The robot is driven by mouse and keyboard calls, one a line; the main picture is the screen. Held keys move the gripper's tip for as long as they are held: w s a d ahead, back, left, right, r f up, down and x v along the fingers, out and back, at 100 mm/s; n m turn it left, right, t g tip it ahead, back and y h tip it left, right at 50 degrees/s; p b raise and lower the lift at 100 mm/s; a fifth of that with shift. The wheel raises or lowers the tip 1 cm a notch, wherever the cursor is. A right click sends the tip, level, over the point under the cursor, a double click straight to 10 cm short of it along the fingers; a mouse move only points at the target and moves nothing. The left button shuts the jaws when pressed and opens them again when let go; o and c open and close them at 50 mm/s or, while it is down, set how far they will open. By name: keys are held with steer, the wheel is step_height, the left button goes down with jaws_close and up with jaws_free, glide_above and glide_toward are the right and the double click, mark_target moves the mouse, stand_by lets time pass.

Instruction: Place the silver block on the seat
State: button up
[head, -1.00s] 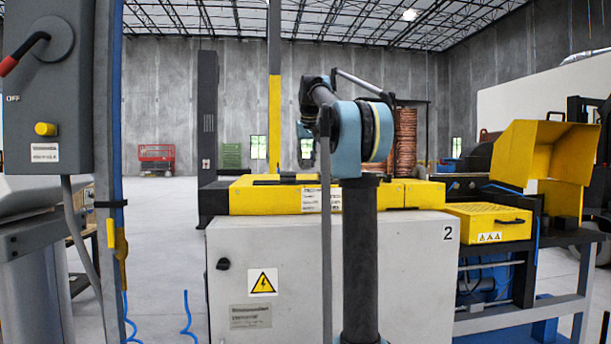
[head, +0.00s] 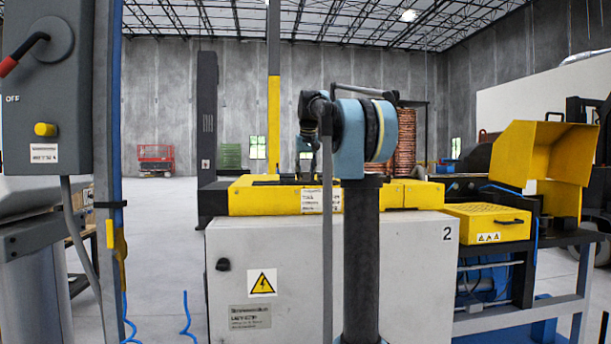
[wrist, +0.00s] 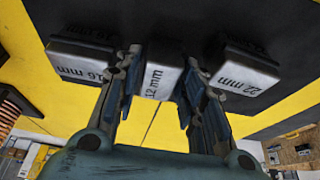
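In the wrist view, a silver block marked 12 mm (wrist: 157,79) stands between the two fingertips of my gripper (wrist: 160,72). The fingers are spread on either side of it; firm contact is not visible. A silver block marked 16 mm (wrist: 84,62) lies left of the fingers, and one marked 22 mm (wrist: 240,70) lies right. The blocks sit by a dark surface with yellow areas. In the head view, my gripper is low over the yellow-topped machine (head: 262,197), mostly hidden by my arm. I cannot make out the seat.
A white cabinet (head: 270,255) marked 2 stands under the yellow top. A yellow box (head: 488,222) and a raised yellow guard (head: 520,150) are at right. A grey switch box (head: 45,100) is at near left. Open floor lies left of the cabinet.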

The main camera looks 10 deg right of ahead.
steer(key=shift+o, duration=0.2)
steer(key=v, duration=1.1)
steer(key=shift+r, duration=0.4)
steer(key=w+v, duration=0.1)
steer(key=v, duration=0.5)
steer(key=x, duration=1.1)
steer(key=shift+s+a, duration=0.1)
steer(key=shift+s, duration=0.05)
steer(key=shift+x, duration=3.05)
steer(key=shift+s, duration=0.15)
steer(key=shift+c, duration=0.2)
jaws_close()
